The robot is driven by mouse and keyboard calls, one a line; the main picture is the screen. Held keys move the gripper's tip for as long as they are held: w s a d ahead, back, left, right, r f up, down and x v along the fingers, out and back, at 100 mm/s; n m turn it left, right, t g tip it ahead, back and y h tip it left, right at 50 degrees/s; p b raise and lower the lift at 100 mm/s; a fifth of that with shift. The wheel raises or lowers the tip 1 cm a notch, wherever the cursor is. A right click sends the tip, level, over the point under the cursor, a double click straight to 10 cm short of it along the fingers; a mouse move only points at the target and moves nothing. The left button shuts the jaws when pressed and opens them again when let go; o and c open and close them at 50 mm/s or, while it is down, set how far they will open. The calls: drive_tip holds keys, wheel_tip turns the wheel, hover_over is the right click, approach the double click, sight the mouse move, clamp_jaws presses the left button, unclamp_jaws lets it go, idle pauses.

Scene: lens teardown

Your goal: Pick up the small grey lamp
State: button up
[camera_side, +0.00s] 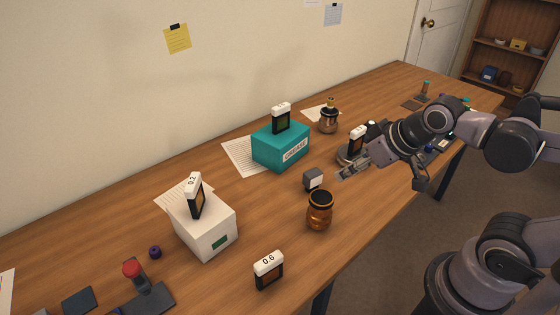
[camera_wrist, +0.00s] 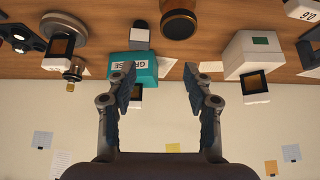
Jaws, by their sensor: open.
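The small grey lamp (camera_side: 313,179) is a little dark grey block with a pale face. It stands on the wooden table between the teal box and the amber jar. In the wrist view, which is upside down, the lamp (camera_wrist: 140,36) shows beyond my fingers, left of the amber jar. My gripper (camera_side: 346,173) is just right of the lamp in the side view, above the table and apart from it. In the wrist view my gripper (camera_wrist: 162,86) has its two fingers spread wide with nothing between them.
The amber jar (camera_side: 319,212) stands close in front of the lamp. The teal box (camera_side: 281,146) with a dark module on top is behind it. A round grey base (camera_side: 345,155) with another module is close behind my gripper. A white box (camera_side: 206,228) stands further left.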

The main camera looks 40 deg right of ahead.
idle(0.3)
drive_tip(key=m+g, duration=0.7)
drive_tip(key=m, duration=1.3)
hover_over(313, 172)
wheel_tip(313, 172, down, 4)
wheel_tip(313, 172, down, 11)
drive_tip(key=shift+r, duration=0.1)
clamp_jaws()
